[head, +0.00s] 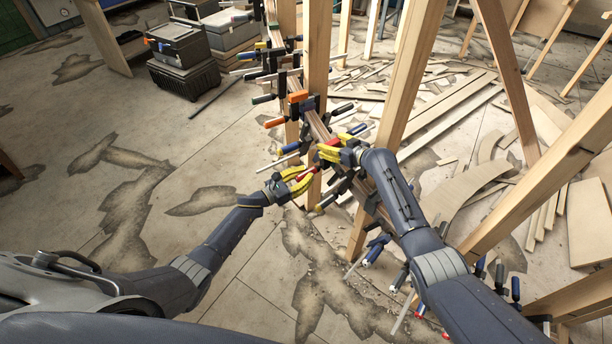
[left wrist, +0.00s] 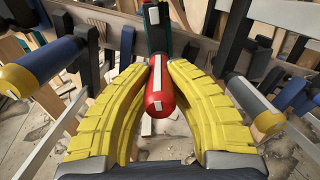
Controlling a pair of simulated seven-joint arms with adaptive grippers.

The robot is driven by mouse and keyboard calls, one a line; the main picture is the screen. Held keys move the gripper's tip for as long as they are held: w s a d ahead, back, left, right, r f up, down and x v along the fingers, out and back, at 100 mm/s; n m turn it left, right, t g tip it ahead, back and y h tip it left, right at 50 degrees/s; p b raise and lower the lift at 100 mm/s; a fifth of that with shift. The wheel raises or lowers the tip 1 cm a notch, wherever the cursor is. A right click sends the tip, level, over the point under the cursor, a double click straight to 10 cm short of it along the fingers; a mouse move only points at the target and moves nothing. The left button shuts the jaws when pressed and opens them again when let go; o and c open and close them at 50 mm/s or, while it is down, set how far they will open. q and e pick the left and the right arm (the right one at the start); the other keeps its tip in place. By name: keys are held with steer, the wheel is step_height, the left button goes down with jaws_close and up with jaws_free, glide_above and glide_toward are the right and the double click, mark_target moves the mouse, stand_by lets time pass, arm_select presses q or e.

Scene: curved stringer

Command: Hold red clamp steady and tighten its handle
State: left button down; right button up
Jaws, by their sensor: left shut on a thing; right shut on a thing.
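The red clamp's handle (head: 307,173) points toward the lower left from the curved wooden stringer. My left gripper (head: 303,177) is shut on this red handle. In the left wrist view the red handle (left wrist: 158,98), with a white stripe, lies between the yellow fingers of my left gripper (left wrist: 161,70), which close around its far part. My right gripper (head: 329,152) is shut at the stringer, just above and right of the handle. What it holds looks like the red clamp's upper part, but its fingers hide most of it.
Several other clamps with blue, yellow, orange and green handles line the stringer (head: 318,122) closely on both sides. A blue-and-yellow handle (left wrist: 40,70) flanks the left fingers. Wooden posts (head: 408,75) stand behind and right. The floor at left is open.

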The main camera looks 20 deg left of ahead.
arm_select(q)
steer(key=c, duration=1.1)
jaws_free()
steer(key=shift+c, duration=0.2)
steer(key=v, duration=1.2)
steer(key=shift+s+f, duration=0.1)
steer(key=shift+v, duration=1.4)
arm_select(e)
steer(key=o, duration=1.6)
